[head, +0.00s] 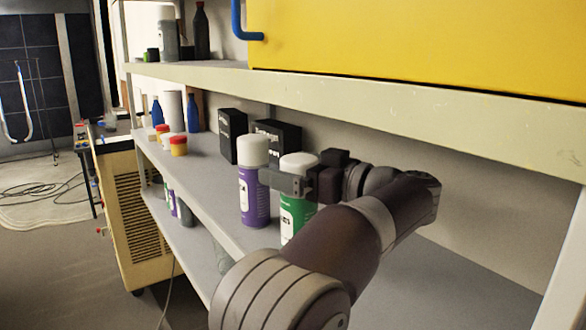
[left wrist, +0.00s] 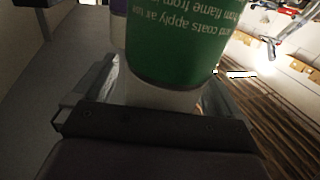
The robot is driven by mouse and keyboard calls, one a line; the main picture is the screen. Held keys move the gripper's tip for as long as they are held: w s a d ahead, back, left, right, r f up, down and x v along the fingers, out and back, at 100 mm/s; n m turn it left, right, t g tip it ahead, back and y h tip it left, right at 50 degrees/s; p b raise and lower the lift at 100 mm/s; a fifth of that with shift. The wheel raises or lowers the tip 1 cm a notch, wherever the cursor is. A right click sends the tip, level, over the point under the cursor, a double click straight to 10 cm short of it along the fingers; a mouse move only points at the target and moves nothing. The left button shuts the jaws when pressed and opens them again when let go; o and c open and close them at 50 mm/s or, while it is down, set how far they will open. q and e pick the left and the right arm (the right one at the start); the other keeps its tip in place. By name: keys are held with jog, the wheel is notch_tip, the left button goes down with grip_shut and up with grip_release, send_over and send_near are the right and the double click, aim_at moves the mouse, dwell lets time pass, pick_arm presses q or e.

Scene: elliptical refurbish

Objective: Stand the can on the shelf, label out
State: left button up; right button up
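The can (head: 292,215) is green with a white cap and stands upright at the lower shelf, in the middle of the head view. Part of its label, with white marks, faces the head camera. My left gripper (head: 291,181) has its fingers around the can near the cap and appears shut on it. In the left wrist view the can (left wrist: 175,45) shows small white text, upside down, with the cap (left wrist: 160,92) between the fingers. My arm hides the can's base, so I cannot tell whether it touches the shelf (head: 220,178). My right gripper is not in view.
A purple can (head: 254,190) with a white cap stands close left of the green can. Black boxes (head: 278,138) stand behind. Small jars (head: 178,146) and blue bottles (head: 193,113) are farther left. An upper shelf (head: 330,100) bears a yellow case (head: 430,45) overhead.

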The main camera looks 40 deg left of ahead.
pick_arm(q)
jog(key=shift+d+r, duration=0.1)
jog(key=shift+r, duration=0.2)
jog(key=d, duration=1.1)
jog(key=shift+w+d+p, duration=0.35)
jog(key=shift+w+d, duration=0.05)
jog(key=shift+f, duration=0.15)
